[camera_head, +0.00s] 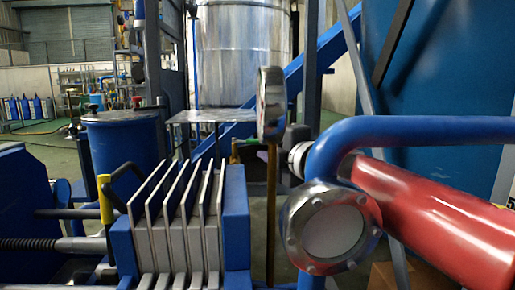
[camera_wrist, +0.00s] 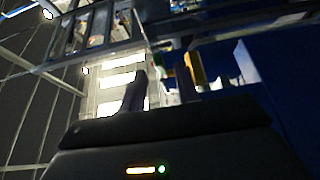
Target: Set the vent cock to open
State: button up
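I cannot tell for sure which part is the vent cock. A yellow sleeve (camera_head: 105,199) stands upright beside a bent black handle (camera_head: 124,172), left of the grey finned block in the head view. A round fitting with a silver collar (camera_head: 298,158) sits by the blue pipe. My gripper (camera_wrist: 160,88) shows only in the wrist view, with its two dark fingers apart and nothing seen between them. It is not visible in the head view, so its place relative to these parts cannot be told.
A finned block (camera_head: 180,220) stands at the front centre. A round sight glass (camera_head: 333,230), a blue pipe (camera_head: 430,130) and a red cylinder (camera_head: 435,220) crowd the right. A gauge on a brass stem (camera_head: 270,105) rises at centre. A blue drum (camera_head: 122,150) stands behind left.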

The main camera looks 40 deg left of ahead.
jog(key=shift+v, duration=0.9)
